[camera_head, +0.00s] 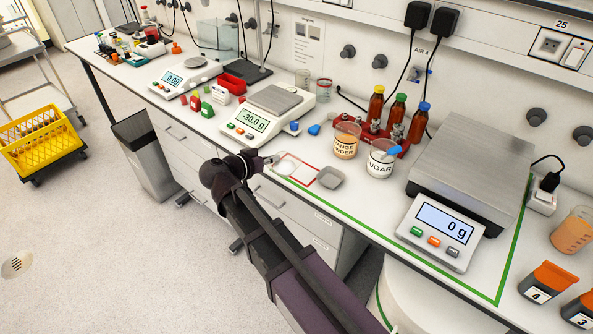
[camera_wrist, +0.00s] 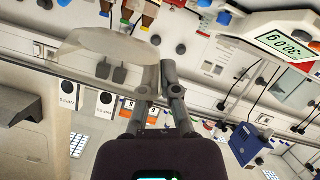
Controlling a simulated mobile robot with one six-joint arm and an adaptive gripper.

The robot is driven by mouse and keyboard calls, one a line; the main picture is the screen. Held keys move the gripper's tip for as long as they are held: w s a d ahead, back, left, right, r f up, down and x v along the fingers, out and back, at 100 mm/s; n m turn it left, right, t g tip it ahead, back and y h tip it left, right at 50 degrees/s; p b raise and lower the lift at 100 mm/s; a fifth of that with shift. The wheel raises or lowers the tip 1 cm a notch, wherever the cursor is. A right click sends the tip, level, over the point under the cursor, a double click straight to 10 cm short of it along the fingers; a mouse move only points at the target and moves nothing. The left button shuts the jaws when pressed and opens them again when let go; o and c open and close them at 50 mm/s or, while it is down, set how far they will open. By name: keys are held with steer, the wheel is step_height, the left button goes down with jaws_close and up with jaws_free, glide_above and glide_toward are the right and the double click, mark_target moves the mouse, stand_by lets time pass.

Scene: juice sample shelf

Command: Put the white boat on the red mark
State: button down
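The white boat (camera_head: 284,167) is a shallow, pale dish at the tip of my arm in the head view. It also shows as a pale disc (camera_wrist: 105,42) by the fingertips in the wrist view. My gripper (camera_head: 270,159) has its fingers close together, and they appear shut on the boat's rim; the fingertips (camera_wrist: 160,68) meet its edge in the wrist view. The red mark (camera_head: 314,182) is a thin red outline on the white bench. The boat appears over its left part; I cannot tell whether it touches the bench.
A grey boat (camera_head: 330,178) lies at the mark's right side. Behind stand an orange powder cup (camera_head: 346,141), a sugar cup (camera_head: 380,160) and brown bottles (camera_head: 397,114).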

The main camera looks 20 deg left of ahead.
steer(key=s+d+f+h+b, duration=0.1)
steer(key=d+f+b, duration=0.3)
steer(key=f+b, duration=0.3)
steer(key=shift+s+f+m+b, duration=0.15)
steer(key=shift+f+m+b, duration=0.25)
steer(key=shift+f, duration=0.2)
steer(key=w+a, duration=0.1)
steer(key=w, duration=0.3)
steer(key=w+a+f+b, duration=0.1)
steer(key=w, duration=0.4)
steer(key=w+a, duration=0.2)
steer(key=w, duration=0.3)
steer(key=shift+f, duration=0.15)
steer(key=shift+w, duration=0.1)
steer(key=shift+w+a, duration=0.1)
steer(key=shift+w, duration=0.1)
steer(key=shift+w+a+f+b, duration=0.1)
steer(key=shift+w+f+b, duration=0.1)
steer(key=shift+f+b, duration=0.35)
steer(key=shift+w+f+b, duration=0.2)
steer(key=shift+f+b, duration=0.2)
steer(key=shift+b, duration=0.1)
steer(key=shift+f+b, duration=0.9)
steer(key=shift+b, duration=0.05)
steer(key=shift+f, duration=0.15)
